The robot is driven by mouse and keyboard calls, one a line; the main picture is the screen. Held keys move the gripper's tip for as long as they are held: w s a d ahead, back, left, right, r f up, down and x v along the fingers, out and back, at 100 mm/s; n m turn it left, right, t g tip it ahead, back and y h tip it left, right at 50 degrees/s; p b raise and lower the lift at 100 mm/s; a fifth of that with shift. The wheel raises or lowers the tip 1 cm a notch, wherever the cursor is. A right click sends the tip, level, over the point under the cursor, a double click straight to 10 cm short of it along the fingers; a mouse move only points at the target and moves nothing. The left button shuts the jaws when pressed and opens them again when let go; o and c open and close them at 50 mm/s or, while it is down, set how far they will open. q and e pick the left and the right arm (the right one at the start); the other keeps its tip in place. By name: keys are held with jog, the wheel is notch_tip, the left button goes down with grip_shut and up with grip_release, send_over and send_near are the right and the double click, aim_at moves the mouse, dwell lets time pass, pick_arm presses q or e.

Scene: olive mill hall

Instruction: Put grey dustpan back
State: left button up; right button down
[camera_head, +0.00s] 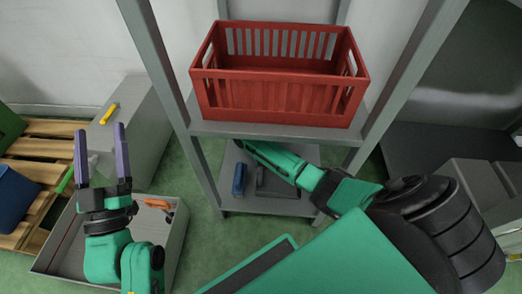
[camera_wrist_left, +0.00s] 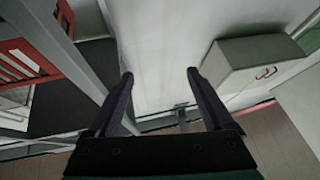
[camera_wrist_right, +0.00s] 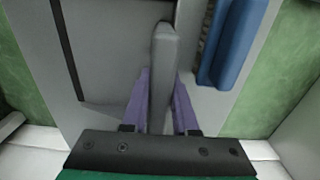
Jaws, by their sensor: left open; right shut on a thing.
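The grey dustpan (camera_head: 275,184) is at the lower shelf (camera_head: 287,208) of the grey rack, partly hidden by my right arm in the head view. In the right wrist view, its upright-looking handle (camera_wrist_right: 163,60) is between the fingers of my right gripper (camera_wrist_right: 161,82), which is shut on it. I cannot tell whether the pan rests fully on the shelf. My left gripper (camera_head: 100,152) is open and empty, raised above an open grey bin at the lower left; its spread fingers also show in the left wrist view (camera_wrist_left: 160,74).
A blue brush (camera_head: 238,180) lies left of the dustpan; it also shows in the right wrist view (camera_wrist_right: 232,42). A red crate (camera_head: 275,97) stands on the shelf above. Rack posts flank my right arm. The open bin (camera_head: 172,245) holds an orange-handled tool (camera_head: 158,204).

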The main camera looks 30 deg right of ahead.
jog(key=c, duration=0.7)
grip_release()
jog(key=shift+f, duration=0.1)
jog(key=shift+r, duration=0.25)
jog(key=shift+r, duration=0.1)
pick_arm(q)
jog(key=s+d+f+n+g+y+p, duration=0.1)
jog(key=s+f+g, duration=0.15)
jog(key=f, duration=0.55)
jog(key=s+d+f+g+p, duration=0.1)
jog(key=f+g, duration=0.2)
jog(key=f, duration=0.6)
pick_arm(e)
notch_tip(320, 180, up, 2)
notch_tip(320, 180, up, 3)
jog(key=shift+f+p, duration=0.15)
jog(key=shift+p, duration=0.6)
jog(key=shift+r+p, duration=0.7)
jog(key=shift+r, duration=0.55)
pick_arm(q)
jog(key=s+f+g+y, duration=0.1)
jog(key=s+f+g, duration=0.4)
jog(key=s+f, duration=0.4)
jog(key=shift+s+d+f, duration=0.15)
jog(key=shift+f, duration=0.5)
